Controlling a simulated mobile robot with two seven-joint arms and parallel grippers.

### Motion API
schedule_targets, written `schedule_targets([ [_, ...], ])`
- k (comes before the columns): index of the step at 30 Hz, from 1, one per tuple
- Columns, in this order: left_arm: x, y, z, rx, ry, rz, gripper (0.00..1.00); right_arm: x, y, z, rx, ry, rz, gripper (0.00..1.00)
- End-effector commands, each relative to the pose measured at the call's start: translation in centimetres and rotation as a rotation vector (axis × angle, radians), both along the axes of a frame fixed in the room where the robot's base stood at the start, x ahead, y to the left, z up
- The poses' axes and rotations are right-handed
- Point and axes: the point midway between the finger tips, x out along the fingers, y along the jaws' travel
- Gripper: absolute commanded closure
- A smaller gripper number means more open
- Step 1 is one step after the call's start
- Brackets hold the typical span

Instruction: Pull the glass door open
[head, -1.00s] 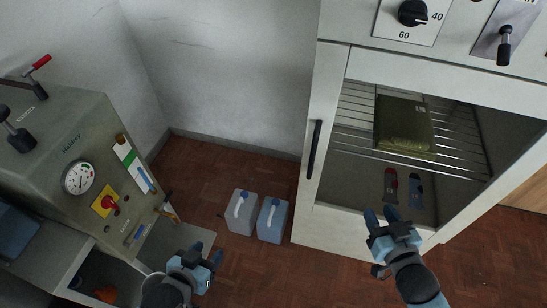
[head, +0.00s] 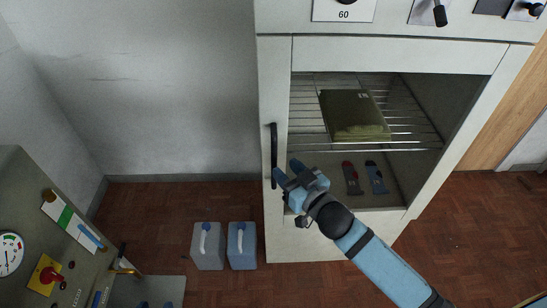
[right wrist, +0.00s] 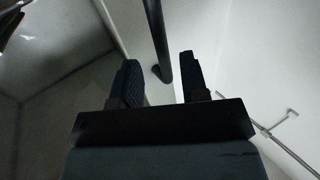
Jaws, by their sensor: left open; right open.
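The glass door (head: 350,95) is the clear front of the white cabinet, and it looks shut. Its black upright bar handle (head: 274,145) is on the door's left side in the head view. My right gripper (head: 287,168) is open at the lower part of the handle. In the right wrist view, the handle bar (right wrist: 156,35) runs down between the two fingers (right wrist: 160,75) and is not gripped.
Two jugs (head: 208,250) (head: 242,250) stand on the floor left of the cabinet. A grey machine (head: 30,225) stands at lower left. Floor before the cabinet is open.

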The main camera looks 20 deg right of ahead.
Motion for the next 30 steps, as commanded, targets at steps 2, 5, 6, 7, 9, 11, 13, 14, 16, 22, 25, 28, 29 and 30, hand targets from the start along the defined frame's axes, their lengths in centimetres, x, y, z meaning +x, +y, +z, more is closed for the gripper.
schedule_targets([
  [2,0.0,0.0,-0.2,-0.001,0.000,0.001,0.51,1.6,0.5,0.0,0.000,-0.003,0.000,0.59],
  [5,0.0,0.0,-0.3,-0.001,0.000,0.001,0.51,3.2,1.0,0.1,0.000,-0.002,0.000,0.59],
  [6,0.0,0.0,-0.3,-0.002,0.000,0.001,0.51,3.7,1.2,0.0,0.000,-0.002,0.000,0.59],
  [7,0.0,0.0,-0.3,-0.002,0.000,0.000,0.51,4.0,1.3,0.0,-0.001,-0.001,0.000,0.59],
  [9,0.0,0.0,-0.2,-0.003,-0.001,0.000,0.51,4.6,1.5,0.0,0.000,-0.001,0.000,0.59],
  [11,0.0,0.0,-0.2,-0.003,-0.002,0.000,0.51,5.0,1.6,0.0,0.000,-0.001,0.000,0.59],
  [13,0.0,0.0,-0.2,-0.003,-0.003,0.000,0.51,5.3,1.7,0.0,0.000,-0.001,0.000,0.59],
  [14,0.0,0.0,-0.2,-0.003,-0.003,0.000,0.51,5.4,1.7,0.0,0.000,0.000,0.000,0.59],
  [16,0.0,0.0,-0.2,-0.002,-0.003,0.000,0.51,5.4,1.8,0.0,0.000,0.000,0.000,0.59],
  [22,0.0,0.0,-0.2,-0.002,-0.003,0.000,0.51,5.4,1.7,0.0,0.001,0.000,0.000,0.62],
  [25,0.0,0.0,-0.2,-0.002,-0.003,0.000,0.51,5.4,1.7,0.0,0.000,0.000,0.000,0.85],
  [28,0.0,0.0,-0.2,-0.002,-0.003,0.000,0.51,5.4,1.7,0.0,0.000,0.000,0.000,1.00],
  [29,0.0,0.0,-0.2,-0.002,-0.003,0.000,0.51,5.4,1.7,0.0,0.001,0.000,0.000,1.00],
  [30,0.0,0.0,-0.2,-0.002,-0.003,0.000,0.51,5.4,1.7,0.0,0.000,0.000,0.000,1.00],
])
